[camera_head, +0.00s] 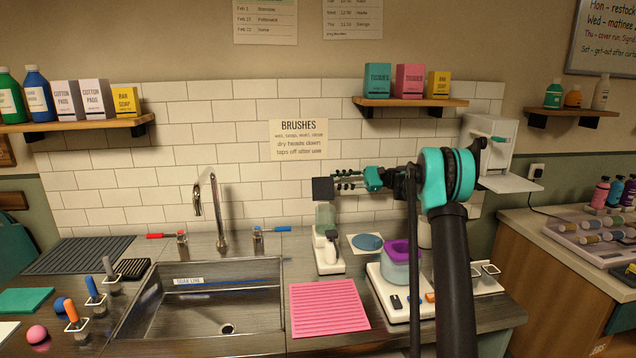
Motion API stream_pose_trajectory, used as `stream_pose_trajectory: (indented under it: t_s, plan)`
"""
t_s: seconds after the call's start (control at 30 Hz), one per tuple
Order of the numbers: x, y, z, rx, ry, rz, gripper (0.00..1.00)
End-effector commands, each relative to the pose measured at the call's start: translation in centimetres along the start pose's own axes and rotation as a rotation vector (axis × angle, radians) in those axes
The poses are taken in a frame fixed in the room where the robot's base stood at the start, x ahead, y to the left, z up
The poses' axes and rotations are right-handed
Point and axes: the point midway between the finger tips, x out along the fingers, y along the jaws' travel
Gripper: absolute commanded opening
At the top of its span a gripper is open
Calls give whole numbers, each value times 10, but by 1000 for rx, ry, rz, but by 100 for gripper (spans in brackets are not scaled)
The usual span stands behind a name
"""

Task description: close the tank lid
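A small appliance with a pale translucent tank (325,218) and a white base stands on the counter behind the pink mat. A dark square piece (323,188) is upright just above the tank; it may be the raised lid, but I cannot tell for sure. My gripper (342,182) reaches in from the right at the height of this piece, its fingers pointing left. Its tips are beside or against the piece; contact is unclear. The finger gap is too small to read. My arm hides part of the counter at right.
A purple-rimmed container (402,252) on a white base stands right of the pink mat (328,308). A blue disc (367,242) lies behind it. The sink (215,300) and tap (213,205) are left. A shelf (410,102) with boxes hangs above my arm.

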Motion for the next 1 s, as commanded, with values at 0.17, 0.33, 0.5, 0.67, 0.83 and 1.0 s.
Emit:
stream_pose_trajectory:
  t_s: [0.17, 0.33, 0.5, 0.67, 0.83, 1.0]
  plan:
    - [36, 0, 0, 0, -1, 1, 29]
    - [60, 0, 0, 1, 0, 1, 29]
    - [72, 0, 0, 1, 0, 1, 29]
    - [75, 0, 0, 1, 1, 0, 29]
    - [74, 0, 0, 1, 1, 0, 29]
    - [74, 0, 0, 1, 1, 0, 8]
